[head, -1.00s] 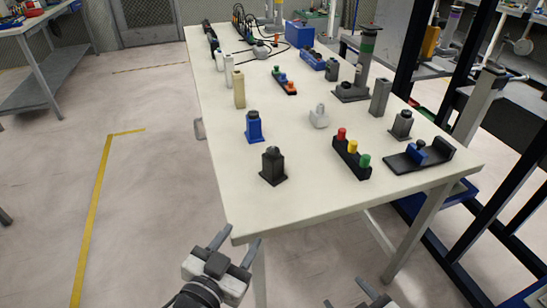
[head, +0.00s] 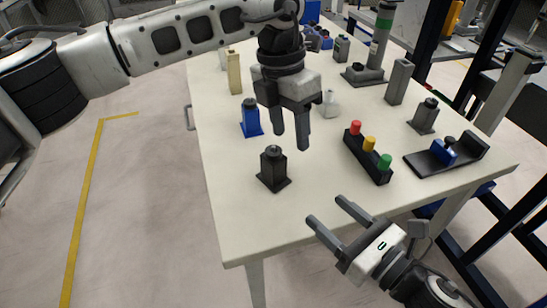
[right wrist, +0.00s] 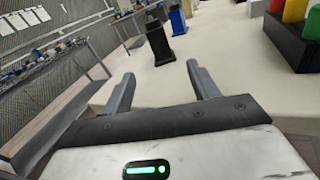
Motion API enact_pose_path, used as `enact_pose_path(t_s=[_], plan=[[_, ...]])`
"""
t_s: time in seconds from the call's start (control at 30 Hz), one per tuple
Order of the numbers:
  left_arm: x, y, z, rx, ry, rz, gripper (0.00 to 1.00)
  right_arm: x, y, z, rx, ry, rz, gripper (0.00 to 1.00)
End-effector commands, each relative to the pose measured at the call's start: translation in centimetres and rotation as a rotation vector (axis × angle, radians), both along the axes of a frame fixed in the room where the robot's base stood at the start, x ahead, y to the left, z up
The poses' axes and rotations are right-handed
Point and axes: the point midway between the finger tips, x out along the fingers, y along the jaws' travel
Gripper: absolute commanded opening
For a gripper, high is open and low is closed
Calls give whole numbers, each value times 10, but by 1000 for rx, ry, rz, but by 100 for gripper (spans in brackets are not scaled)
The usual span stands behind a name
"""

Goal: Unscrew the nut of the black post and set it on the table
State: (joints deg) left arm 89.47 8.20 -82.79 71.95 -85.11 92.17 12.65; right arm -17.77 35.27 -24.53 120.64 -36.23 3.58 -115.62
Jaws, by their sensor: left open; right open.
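The black post (head: 272,172) stands upright on the near left part of the white table (head: 230,225), on a square black base. Its nut (head: 273,151) sits on top as a dark grey cap. My left gripper (head: 290,145) is open and empty, pointing down above the table, behind and to the right of the post in the head view. My right gripper (head: 325,210) is open and empty near the table's front edge, right of the post and nearer to me. In the right wrist view the black post (right wrist: 158,42) shows beyond the open fingers (right wrist: 163,88).
A blue post (head: 250,120) stands behind the black one. A black block with red, yellow and green pegs (head: 368,155) and a black tray with a blue piece (head: 440,155) are to the right. The table's front left is clear.

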Motion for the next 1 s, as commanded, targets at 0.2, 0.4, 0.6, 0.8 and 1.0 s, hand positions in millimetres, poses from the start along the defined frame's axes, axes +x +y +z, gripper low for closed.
enact_pose_path(t_s=[0.2,0.4,0.6,0.8,1.0], plan=[[20,27,19,134,-86,37,47,1,5,2,-82,-78,29,60],[20,27,19,134,-84,36,47,20,20,3,-83,-83,29,60],[20,27,19,132,-83,35,47,51,46,3,-81,-81,27,60],[20,27,19,130,-83,35,47,81,73,3,-79,-78,28,60],[20,27,19,130,-83,35,47,105,94,2,-79,-77,27,60]])
